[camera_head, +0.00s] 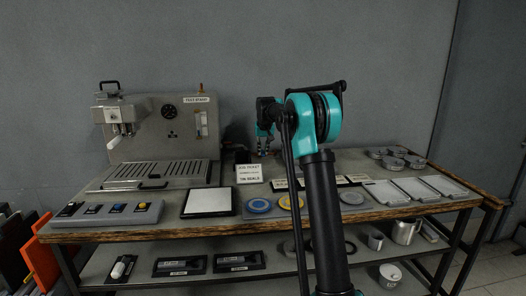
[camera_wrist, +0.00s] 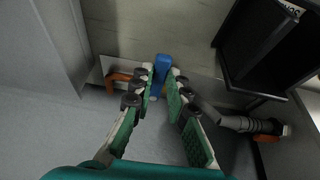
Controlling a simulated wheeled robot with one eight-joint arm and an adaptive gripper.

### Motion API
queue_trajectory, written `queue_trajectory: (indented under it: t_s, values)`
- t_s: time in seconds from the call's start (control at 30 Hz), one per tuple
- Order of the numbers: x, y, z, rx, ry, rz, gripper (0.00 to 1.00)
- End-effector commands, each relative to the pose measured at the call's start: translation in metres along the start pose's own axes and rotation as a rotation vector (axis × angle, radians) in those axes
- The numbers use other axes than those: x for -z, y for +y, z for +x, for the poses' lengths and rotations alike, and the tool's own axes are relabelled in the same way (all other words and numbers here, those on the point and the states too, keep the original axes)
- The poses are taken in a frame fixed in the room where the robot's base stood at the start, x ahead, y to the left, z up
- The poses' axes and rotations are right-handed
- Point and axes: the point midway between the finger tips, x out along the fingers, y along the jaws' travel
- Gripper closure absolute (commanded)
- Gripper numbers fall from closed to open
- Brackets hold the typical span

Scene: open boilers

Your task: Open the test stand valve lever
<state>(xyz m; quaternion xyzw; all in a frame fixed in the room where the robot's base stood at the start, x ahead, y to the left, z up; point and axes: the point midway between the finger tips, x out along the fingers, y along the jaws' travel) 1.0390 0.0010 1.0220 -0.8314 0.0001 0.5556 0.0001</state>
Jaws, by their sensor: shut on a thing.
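The test stand (camera_head: 160,128) is a grey-beige machine at the left of the bench in the head view, with a label, a dark round knob and a gauge. My gripper (camera_head: 265,145) is to the right of the test stand, above the bench. In the wrist view, my gripper (camera_wrist: 160,84) has green-padded fingers shut on a blue lever (camera_wrist: 162,62), whose end stands out between the fingertips. The lever is too small or hidden to make out in the head view. An orange-brown part (camera_wrist: 122,77) shows left of the fingertips in the wrist view.
A dark boxy part (camera_wrist: 265,45) and a ribbed grey pipe (camera_wrist: 238,122) lie right of the fingers. On the bench are a white sign (camera_head: 249,173), a button panel (camera_head: 104,212), a white pad (camera_head: 208,202), round plates and trays (camera_head: 387,193). A grey wall stands behind.

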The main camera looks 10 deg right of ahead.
Motion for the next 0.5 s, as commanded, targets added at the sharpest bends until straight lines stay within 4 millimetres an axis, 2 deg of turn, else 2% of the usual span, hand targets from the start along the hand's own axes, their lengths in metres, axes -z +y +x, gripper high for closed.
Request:
queue_trajectory:
  t_s: [0.5]
  values:
    - [0.0001,0.0028,-0.0002,0.015,0.000,-0.035,1.00]
